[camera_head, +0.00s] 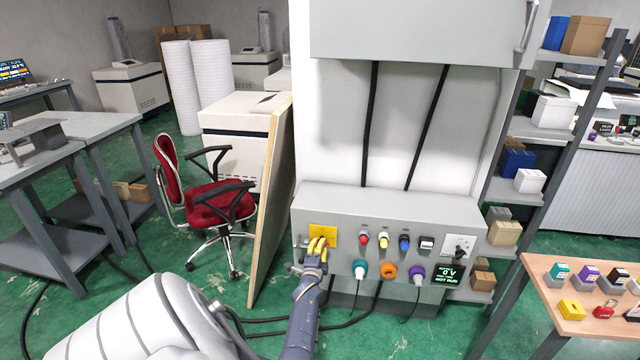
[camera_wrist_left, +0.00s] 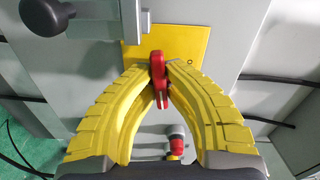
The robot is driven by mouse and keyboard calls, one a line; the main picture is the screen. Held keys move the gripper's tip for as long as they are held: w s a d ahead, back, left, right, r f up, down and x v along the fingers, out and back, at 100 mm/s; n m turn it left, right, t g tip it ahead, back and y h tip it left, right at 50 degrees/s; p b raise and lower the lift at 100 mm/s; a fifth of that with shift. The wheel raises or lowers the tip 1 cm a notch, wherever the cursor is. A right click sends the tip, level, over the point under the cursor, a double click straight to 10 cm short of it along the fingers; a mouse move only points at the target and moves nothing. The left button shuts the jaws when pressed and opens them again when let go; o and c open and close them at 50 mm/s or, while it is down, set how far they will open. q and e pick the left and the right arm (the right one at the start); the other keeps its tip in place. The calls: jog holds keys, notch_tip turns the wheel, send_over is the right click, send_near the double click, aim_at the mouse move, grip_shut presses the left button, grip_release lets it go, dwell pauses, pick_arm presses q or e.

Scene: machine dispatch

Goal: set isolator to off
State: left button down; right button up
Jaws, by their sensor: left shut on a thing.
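The isolator is a red handle (camera_wrist_left: 158,80) on a yellow plate (camera_wrist_left: 200,45) at the left end of the grey control box; the plate also shows in the head view (camera_head: 322,231). My left gripper (camera_head: 318,244) has its yellow fingers at the plate. In the left wrist view the left gripper (camera_wrist_left: 159,68) is shut on the red handle, with a fingertip on each side. The handle appears lengthwise between the fingers, pointing along the picture's vertical. Its lower part and the plate's lower corners are partly hidden by the fingers. My right gripper is not in view.
The control box (camera_head: 400,206) also carries red, yellow and blue buttons, teal, orange and purple plugs with cables, and a small display (camera_head: 448,276). A board (camera_head: 270,200) leans at left.

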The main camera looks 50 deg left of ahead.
pick_arm(q)
jog(key=n, duration=0.4)
jog(key=shift+w+a+r, duration=0.1)
jog(key=shift+r, duration=0.1)
jog(key=n, duration=0.8)
jog(key=shift+n, duration=2.1)
jog(key=shift+r, duration=0.1)
jog(key=c, duration=1.6)
grip_release()
jog(key=shift+w, duration=0.1)
jog(key=shift+o, duration=0.7)
jog(key=shift+s+d+f, duration=0.25)
jog(key=shift+s+f, duration=0.05)
jog(key=v, duration=1.1)
jog(key=shift+s, duration=0.2)
